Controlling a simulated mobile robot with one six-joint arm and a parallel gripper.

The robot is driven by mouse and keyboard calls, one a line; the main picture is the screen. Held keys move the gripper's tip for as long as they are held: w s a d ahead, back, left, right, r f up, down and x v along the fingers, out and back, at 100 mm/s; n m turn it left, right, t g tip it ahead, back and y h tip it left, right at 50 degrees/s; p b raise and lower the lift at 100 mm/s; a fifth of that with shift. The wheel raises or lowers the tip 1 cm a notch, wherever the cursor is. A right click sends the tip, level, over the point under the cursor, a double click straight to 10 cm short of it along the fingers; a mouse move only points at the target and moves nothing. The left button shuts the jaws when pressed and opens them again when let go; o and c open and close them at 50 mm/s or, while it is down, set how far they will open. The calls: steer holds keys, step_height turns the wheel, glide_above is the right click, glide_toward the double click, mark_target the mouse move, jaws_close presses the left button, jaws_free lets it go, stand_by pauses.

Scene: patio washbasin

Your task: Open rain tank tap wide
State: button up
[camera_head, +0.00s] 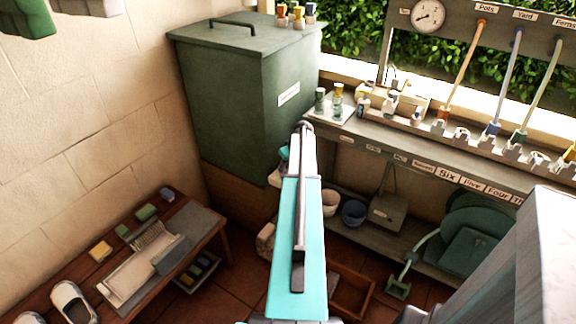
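The rain tank (240,85) is a large dark green box with a lidded top and a handle, standing in the back corner against the wall. A small white label is on its right face. My teal and white arm reaches up the middle of the view, its far end in front of the tank's lower right edge. I cannot make out a tap; that part of the tank is covered by my arm. Small teal and white parts show at the left of the arm's far end, near my gripper (281,160). Its fingers cannot be made out.
A shelf unit (370,128) with small jars, labels and colored hoses runs along the right, below a round gauge (428,15). A wooden bench (205,218) is at the lower left. Pots sit below the shelf.

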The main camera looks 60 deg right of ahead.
steer(key=shift+w+f, duration=0.25)
steer(key=shift+f, duration=0.35)
steer(key=shift+c, duration=0.3)
steer(key=shift+d, duration=0.1)
jaws_close()
steer(key=shift+d+n+y+b, duration=0.25)
steer(key=shift+n+y+b, duration=0.4)
steer(key=shift+n, duration=0.75)
steer(key=shift+n+b, duration=0.35)
steer(key=shift+n, duration=0.15)
